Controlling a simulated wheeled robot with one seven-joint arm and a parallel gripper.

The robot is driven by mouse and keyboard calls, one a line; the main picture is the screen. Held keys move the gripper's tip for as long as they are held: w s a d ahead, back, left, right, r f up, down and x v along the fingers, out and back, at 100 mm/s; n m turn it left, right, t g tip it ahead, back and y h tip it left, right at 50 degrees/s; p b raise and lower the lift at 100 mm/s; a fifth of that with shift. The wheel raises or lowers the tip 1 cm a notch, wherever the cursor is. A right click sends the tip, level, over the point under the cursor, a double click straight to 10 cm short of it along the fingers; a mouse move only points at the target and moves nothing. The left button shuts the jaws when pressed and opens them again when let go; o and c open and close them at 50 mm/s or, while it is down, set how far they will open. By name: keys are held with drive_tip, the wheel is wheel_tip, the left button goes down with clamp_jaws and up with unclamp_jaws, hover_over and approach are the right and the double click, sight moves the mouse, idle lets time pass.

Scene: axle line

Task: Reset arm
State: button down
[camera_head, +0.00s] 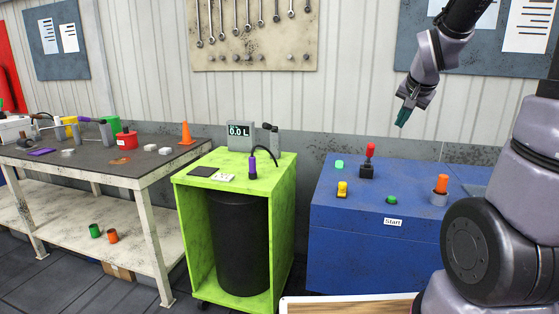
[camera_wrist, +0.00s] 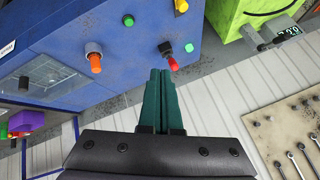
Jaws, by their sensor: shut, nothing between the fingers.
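My gripper (camera_head: 404,115) hangs in the air in front of the wall, above the back of the blue console (camera_head: 345,260). Its green fingers are together and nothing is between them. In the wrist view the shut fingers (camera_wrist: 161,78) point toward the console, beside the red-topped lever (camera_wrist: 173,63), apart from it as far as I can tell. My arm comes in from the upper right in the head view.
The console top carries the red lever (camera_head: 370,152), a yellow switch (camera_head: 342,189), green buttons (camera_head: 391,200) and an orange knob (camera_head: 441,184). A green cart (camera_head: 190,240) stands left of it. A cluttered workbench (camera_head: 155,168) is further left.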

drive_tip(key=s+a+r+n+y, duration=0.1)
drive_tip(key=s+a+r, duration=0.1)
drive_tip(key=s, duration=0.5)
drive_tip(key=s+a+r+n+y, duration=0.1)
drive_tip(key=s+a+r, duration=0.1)
drive_tip(key=s+a, duration=0.2)
drive_tip(key=s+a+r+n, duration=0.2)
drive_tip(key=s+a+r, duration=0.1)
drive_tip(key=s, duration=0.6)
drive_tip(key=shift+s+g+y, duration=0.35)
drive_tip(key=shift+g+y, duration=0.05)
